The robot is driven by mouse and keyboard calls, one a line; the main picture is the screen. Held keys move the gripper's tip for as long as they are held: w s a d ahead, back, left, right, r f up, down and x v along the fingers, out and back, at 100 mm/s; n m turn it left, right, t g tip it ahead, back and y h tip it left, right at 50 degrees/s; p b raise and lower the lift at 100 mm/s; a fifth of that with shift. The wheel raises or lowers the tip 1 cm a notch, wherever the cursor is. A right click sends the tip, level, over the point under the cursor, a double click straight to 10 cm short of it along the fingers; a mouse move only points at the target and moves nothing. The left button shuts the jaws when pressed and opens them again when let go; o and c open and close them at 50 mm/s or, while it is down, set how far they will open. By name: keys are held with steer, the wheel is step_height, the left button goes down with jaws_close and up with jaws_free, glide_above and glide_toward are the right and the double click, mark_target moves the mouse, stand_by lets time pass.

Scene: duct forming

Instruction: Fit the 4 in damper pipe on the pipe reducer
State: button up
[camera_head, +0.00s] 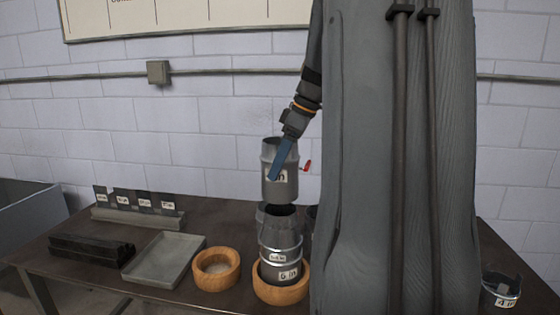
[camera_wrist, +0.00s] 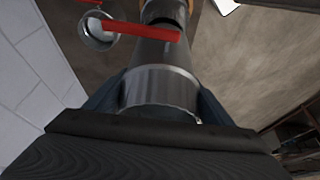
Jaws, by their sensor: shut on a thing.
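The damper pipe (camera_head: 284,186) is a grey metal cylinder with a partly covered white label and a red handle (camera_head: 306,166) on its right. My gripper (camera_head: 275,172), with blue fingers, is shut on it and holds it upright or nearly so. The pipe reducer (camera_head: 280,239) stands below with its dark open top up, narrower above and labelled "6 in" lower down. It sits in a wooden ring (camera_head: 281,294). A small gap seems to show between pipe and reducer. In the wrist view the held pipe (camera_wrist: 160,88) lies between the fingers; its far end is partly hidden by the red handle.
An empty-looking wooden ring (camera_head: 216,270) stands left of the reducer. A grey tray (camera_head: 164,260), dark bars (camera_head: 91,250) and a labelled rack (camera_head: 137,213) lie further left. Metal parts partly show behind the reducer. A "4 in" piece (camera_head: 501,290) is at the far right.

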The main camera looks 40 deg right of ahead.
mark_target(292, 166)
steer(key=shift+f+b, duration=2.1)
steer(key=shift+f, duration=1.35)
steer(key=shift+f+b, duration=0.35)
steer(key=shift+f, duration=0.25)
steer(key=o, duration=1.3)
steer(key=b+v, duration=0.2)
steer(key=v, duration=0.5)
steer(key=shift+s+d+r, duration=0.15)
steer(key=shift+d+r, duration=0.05)
steer(key=shift+r, duration=0.15)
steer(key=shift+s, duration=0.1)
